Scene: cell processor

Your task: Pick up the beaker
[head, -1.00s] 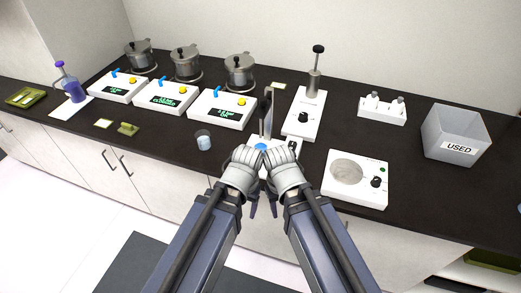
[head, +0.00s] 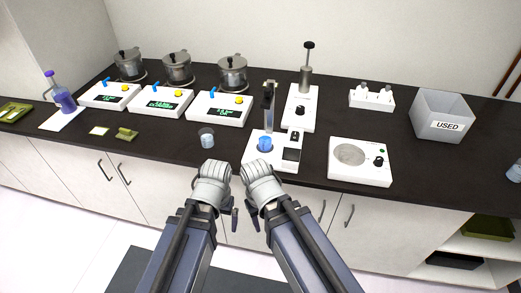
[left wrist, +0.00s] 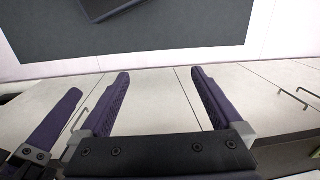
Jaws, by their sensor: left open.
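A small clear beaker (head: 207,139) with pale blue liquid stands upright on the dark counter, left of a white device with a blue-topped item. A similar vessel (head: 514,172) is cut off at the right edge. My left gripper (head: 234,219) hangs in front of the counter, below and nearer than the beaker, touching nothing. In the left wrist view its two dark fingers (left wrist: 160,75) are apart with nothing between them. My right gripper (head: 252,216) hangs close beside it, mostly hidden by its wrist, so its jaws cannot be judged.
Behind the beaker stand white control boxes (head: 218,108) and metal pots (head: 232,73). The white device (head: 255,157) is close on its right. A hotplate (head: 360,162) and a grey USED bin (head: 442,115) are further right.

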